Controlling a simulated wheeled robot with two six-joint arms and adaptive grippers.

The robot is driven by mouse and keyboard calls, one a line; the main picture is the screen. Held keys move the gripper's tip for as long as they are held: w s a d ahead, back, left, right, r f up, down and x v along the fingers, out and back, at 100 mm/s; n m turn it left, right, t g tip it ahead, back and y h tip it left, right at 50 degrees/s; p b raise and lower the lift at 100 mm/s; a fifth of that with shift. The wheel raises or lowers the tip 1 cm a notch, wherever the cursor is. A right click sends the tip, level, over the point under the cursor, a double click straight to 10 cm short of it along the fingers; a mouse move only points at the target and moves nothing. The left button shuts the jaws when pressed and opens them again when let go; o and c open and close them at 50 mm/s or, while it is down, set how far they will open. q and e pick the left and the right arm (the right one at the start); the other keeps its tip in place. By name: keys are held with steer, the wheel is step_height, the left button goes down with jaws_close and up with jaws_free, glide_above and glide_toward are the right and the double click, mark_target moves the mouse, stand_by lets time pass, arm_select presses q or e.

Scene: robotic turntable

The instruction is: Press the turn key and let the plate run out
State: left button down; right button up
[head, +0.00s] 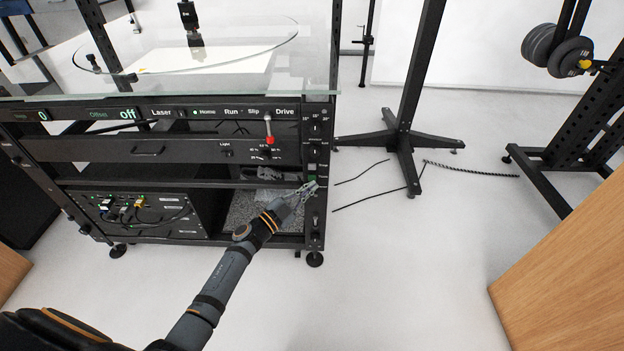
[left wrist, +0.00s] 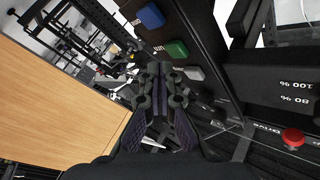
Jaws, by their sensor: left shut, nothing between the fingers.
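The round glass plate (head: 110,72) lies on top of the black turntable rack, with a white sheet and a black post on it. A column of small keys runs down the rack's right front post. A green key (head: 312,177) is beside my left gripper (head: 309,187); the wrist view shows the green key (left wrist: 177,49), a blue key (left wrist: 150,16) and a grey key (left wrist: 194,73). Their labels are too small to read. My left gripper (left wrist: 160,72) is shut and empty, its tips close to the keys; contact cannot be told. My right gripper is out of view.
The panel display reads 0 and Off, with Home, Run, Slip and Drive lamps (head: 230,112). A red-capped lever (head: 269,138) sticks out above the gripper. A black stand (head: 403,143) and thin cables are right of the rack. A wooden block (head: 570,265) stands at lower right.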

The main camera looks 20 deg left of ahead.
arm_select(q)
steer(key=shift+w, duration=0.1)
steer(key=shift+w+a, duration=0.1)
steer(key=shift+w, duration=0.2)
